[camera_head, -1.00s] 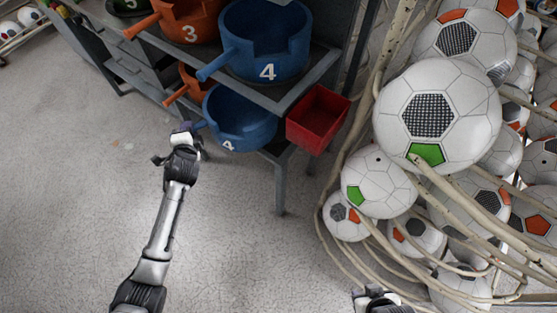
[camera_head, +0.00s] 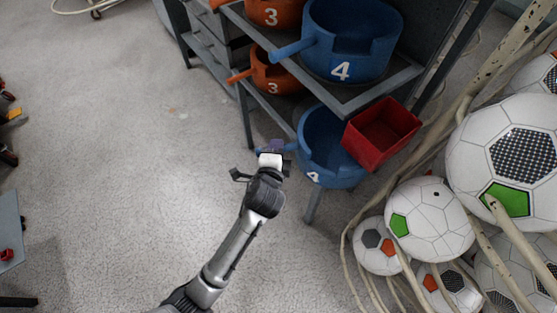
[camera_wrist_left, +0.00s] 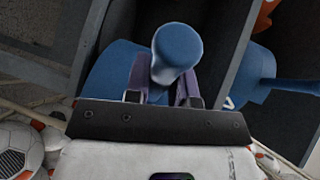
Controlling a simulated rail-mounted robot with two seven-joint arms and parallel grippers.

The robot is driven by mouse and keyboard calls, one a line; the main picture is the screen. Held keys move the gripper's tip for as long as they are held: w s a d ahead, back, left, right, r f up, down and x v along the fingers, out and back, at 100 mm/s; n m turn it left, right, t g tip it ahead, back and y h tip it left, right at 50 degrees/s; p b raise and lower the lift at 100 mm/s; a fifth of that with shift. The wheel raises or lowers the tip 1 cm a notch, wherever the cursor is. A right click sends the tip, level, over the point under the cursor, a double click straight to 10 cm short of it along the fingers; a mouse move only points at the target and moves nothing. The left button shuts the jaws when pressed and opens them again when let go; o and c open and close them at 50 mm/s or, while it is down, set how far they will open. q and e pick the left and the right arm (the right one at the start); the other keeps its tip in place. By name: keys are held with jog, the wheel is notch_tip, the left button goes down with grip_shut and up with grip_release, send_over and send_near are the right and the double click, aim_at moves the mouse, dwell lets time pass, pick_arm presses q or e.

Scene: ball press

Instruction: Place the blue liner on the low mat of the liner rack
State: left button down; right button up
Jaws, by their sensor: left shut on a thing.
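The blue liner (camera_head: 318,128), marked 4, is at the low level of the liner rack, below the upper shelf. Its handle points left toward my left gripper (camera_head: 272,150). My left gripper is shut on that handle; in the left wrist view the round blue handle end (camera_wrist_left: 177,50) sits between the two fingers (camera_wrist_left: 163,85). A red box covers part of the liner's right side. The low mat under it is hidden, and I cannot tell whether the liner rests on it or hangs just above. My right gripper is out of view.
Another blue liner (camera_head: 345,38) stands on the upper shelf (camera_head: 375,93), with orange liners (camera_head: 275,72) to the left. The red box (camera_head: 382,134) hangs at the rack's corner. A cage of footballs (camera_head: 430,220) is close on the right.

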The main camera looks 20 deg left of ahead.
pick_arm(q)
jog(key=shift+s+d+r, duration=0.1)
jog(key=shift+s+d, duration=0.15)
jog(key=shift+d, duration=0.15)
notch_tip(320, 180, down, 3)
jog(key=b, duration=0.2)
jog(key=shift+f+b, duration=0.2)
jog(key=shift+b, duration=0.2)
jog(key=shift+f, duration=0.15)
jog(key=shift+f, duration=0.25)
jog(key=c, duration=1.4)
grip_release()
jog(key=shift+f, duration=0.15)
jog(key=o, duration=0.4)
